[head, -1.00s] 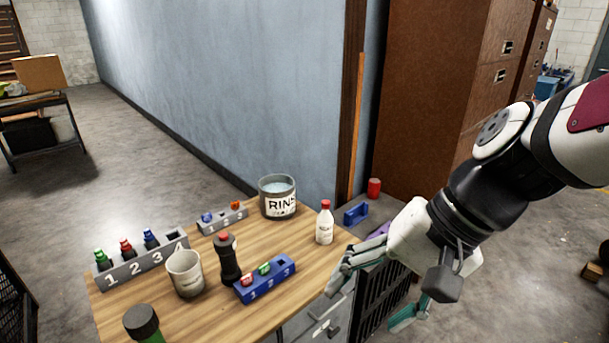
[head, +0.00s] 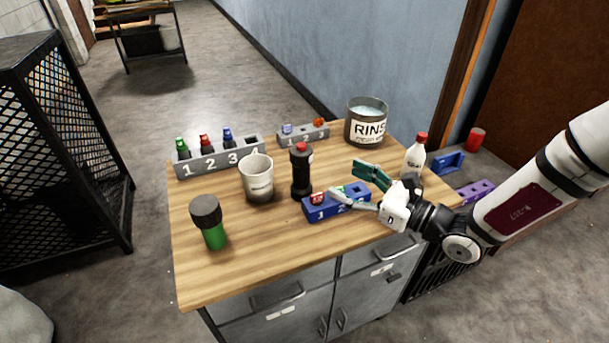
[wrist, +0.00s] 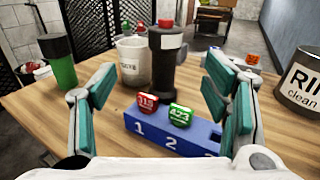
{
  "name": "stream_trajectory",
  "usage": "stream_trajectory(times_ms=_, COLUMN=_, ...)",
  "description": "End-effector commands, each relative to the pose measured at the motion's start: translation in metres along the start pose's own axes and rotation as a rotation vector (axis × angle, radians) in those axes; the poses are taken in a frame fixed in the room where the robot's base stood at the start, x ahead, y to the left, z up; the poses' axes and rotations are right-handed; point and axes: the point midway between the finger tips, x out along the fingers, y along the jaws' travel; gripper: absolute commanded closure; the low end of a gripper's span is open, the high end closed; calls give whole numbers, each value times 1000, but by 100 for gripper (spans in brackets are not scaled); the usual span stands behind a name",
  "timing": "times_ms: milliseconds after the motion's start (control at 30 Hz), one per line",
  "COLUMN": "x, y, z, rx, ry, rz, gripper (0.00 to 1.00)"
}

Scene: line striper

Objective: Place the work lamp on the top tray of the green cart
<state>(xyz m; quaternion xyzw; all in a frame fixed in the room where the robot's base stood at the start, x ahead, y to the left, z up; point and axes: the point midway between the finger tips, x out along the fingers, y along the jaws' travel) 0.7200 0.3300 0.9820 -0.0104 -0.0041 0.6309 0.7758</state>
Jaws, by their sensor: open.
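No object is plainly marked as the work lamp. A black cylinder with a red top (head: 301,172) stands upright on the wooden bench top (head: 210,275), and a green cylinder with a wide black head (head: 207,222) stands near its left front; I cannot tell which is the lamp. My gripper (head: 345,182) is open and empty above the blue numbered rack, right of the black cylinder. In the wrist view the black cylinder (wrist: 166,60) stands beyond the rack, between the open fingers and apart from them. I cannot make out a green cart.
The blue rack (head: 322,211) holds small red and green pieces. A white bottle (head: 413,157) is near my arm. A dark mesh cage (head: 70,150) stands left; floor behind the bench is open.

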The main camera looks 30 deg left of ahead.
Motion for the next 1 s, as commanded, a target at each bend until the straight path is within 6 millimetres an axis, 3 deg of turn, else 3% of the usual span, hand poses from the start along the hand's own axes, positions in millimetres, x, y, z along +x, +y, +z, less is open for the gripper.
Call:
stream_trajectory(times_ms=167, x=14, y=-5, z=-8, rx=30, ry=-8, rz=-25, gripper=31)
stream_trajectory(times_ms=500, x=73, y=-7, z=-7, rx=28, ry=-7, rz=-25, gripper=31)
stream_trajectory(times_ms=767, x=92, y=-7, z=-6, rx=27, ry=-7, rz=-25, gripper=31)
stream_trajectory(times_ms=1000, x=125, y=-7, z=-4, rx=28, ry=-8, rz=-23, gripper=31)
